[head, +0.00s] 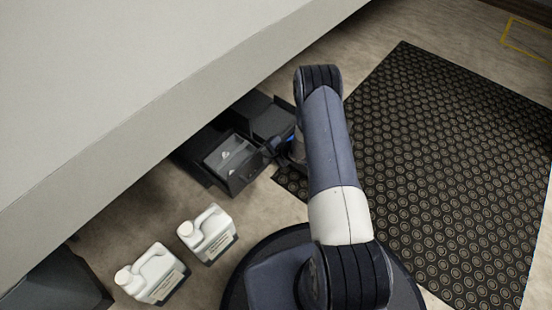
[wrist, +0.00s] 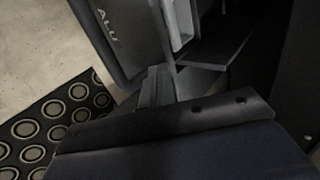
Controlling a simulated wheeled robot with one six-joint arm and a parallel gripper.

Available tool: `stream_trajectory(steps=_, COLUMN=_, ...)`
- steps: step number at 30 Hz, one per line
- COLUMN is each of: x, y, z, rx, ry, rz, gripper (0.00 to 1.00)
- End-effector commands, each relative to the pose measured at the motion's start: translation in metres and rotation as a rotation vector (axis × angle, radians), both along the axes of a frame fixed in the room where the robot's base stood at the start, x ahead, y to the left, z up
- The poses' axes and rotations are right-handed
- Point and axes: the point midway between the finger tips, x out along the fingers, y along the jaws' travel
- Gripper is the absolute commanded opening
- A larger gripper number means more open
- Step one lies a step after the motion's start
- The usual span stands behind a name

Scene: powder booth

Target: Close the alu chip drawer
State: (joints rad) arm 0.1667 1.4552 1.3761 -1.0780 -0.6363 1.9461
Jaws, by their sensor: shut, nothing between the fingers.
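The alu chip drawer (head: 243,178) is a dark grey drawer pulled out from a low cabinet under the pale overhang. A light grey tray with small pale pieces shows inside it. In the wrist view its front (wrist: 108,35) carries the letters ALU, and part of its open inside shows to the right. My gripper (head: 275,150) is at the right end of the drawer front, partly hidden by my arm. In the wrist view the gripper fingers (wrist: 157,85) are shut and empty, close to the drawer front's edge. I cannot tell whether they touch it.
A second dark grey box or drawer (head: 265,115) is just behind the drawer. Two white jugs (head: 207,232) (head: 152,273) stand on the floor in front at left. A black ringed mat (head: 440,150) lies at right. The large pale overhang (head: 130,90) covers the upper left.

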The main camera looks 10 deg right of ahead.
Motion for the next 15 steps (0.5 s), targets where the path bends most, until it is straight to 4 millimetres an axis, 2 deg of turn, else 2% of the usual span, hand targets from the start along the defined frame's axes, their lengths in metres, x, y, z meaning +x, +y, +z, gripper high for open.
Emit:
stream_trajectory(steps=3, x=0.024, y=0.018, z=0.000, rx=-0.001, ry=-0.004, rz=0.004, gripper=0.00)
stream_trajectory(steps=9, x=0.057, y=0.042, z=0.000, rx=0.000, ry=-0.004, rz=0.002, gripper=0.00)
stream_trajectory(steps=15, x=0.078, y=0.057, z=-0.001, rx=-0.001, ry=-0.002, rz=0.001, gripper=0.00)
